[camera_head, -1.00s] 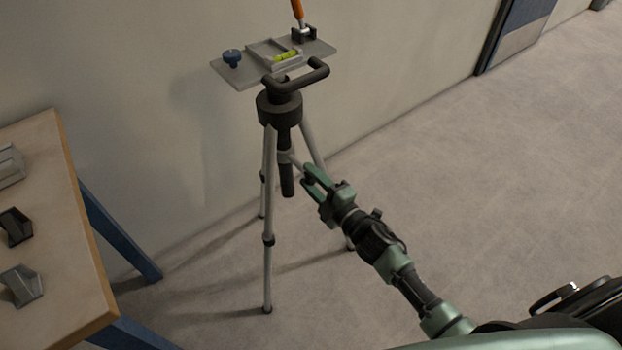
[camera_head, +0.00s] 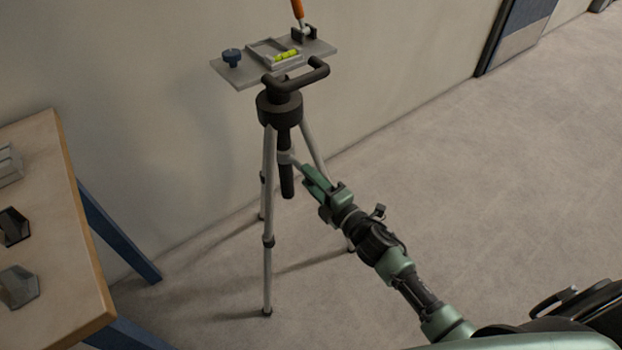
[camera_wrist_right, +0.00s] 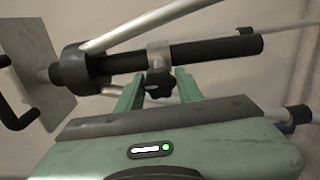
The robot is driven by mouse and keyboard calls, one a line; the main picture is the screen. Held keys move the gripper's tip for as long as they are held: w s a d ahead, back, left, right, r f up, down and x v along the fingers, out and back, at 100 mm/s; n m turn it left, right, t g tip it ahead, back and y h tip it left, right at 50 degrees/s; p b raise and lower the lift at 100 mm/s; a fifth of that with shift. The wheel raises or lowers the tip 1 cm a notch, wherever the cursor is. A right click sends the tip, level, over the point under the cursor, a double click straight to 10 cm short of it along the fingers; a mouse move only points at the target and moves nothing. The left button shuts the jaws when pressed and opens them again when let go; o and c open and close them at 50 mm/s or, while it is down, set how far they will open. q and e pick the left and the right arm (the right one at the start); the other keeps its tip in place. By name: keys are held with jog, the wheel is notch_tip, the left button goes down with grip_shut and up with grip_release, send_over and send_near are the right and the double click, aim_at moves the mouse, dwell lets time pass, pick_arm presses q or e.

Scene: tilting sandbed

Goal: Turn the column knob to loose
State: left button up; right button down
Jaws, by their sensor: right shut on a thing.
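The tripod (camera_head: 267,215) stands on the floor by the wall, with a dark centre column (camera_head: 286,180) hanging below its black head. In the right wrist view, the small black column knob (camera_wrist_right: 157,86) sits under a grey collar (camera_wrist_right: 158,55) on the dark column (camera_wrist_right: 215,48). My right gripper (camera_head: 309,173) reaches in from the lower right at the collar's height. Its green fingers (camera_wrist_right: 158,80) are on either side of the knob and shut on it. In the head view the knob is hidden by the fingers. My left gripper is not in view.
The tripod carries a tilted grey plate (camera_head: 231,75) with a yellow-green level vial (camera_head: 286,56), a blue knob (camera_head: 232,56) and an orange-handled lever (camera_head: 298,10). A black handle (camera_head: 300,81) juts forward. A wooden table (camera_head: 60,230) stands at left.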

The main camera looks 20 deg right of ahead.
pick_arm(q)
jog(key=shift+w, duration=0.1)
pick_arm(e)
jog(key=c, duration=1)
grip_release()
jog(key=shift+o, duration=0.2)
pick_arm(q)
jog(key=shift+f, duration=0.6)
pick_arm(e)
jog(key=v, duration=0.8)
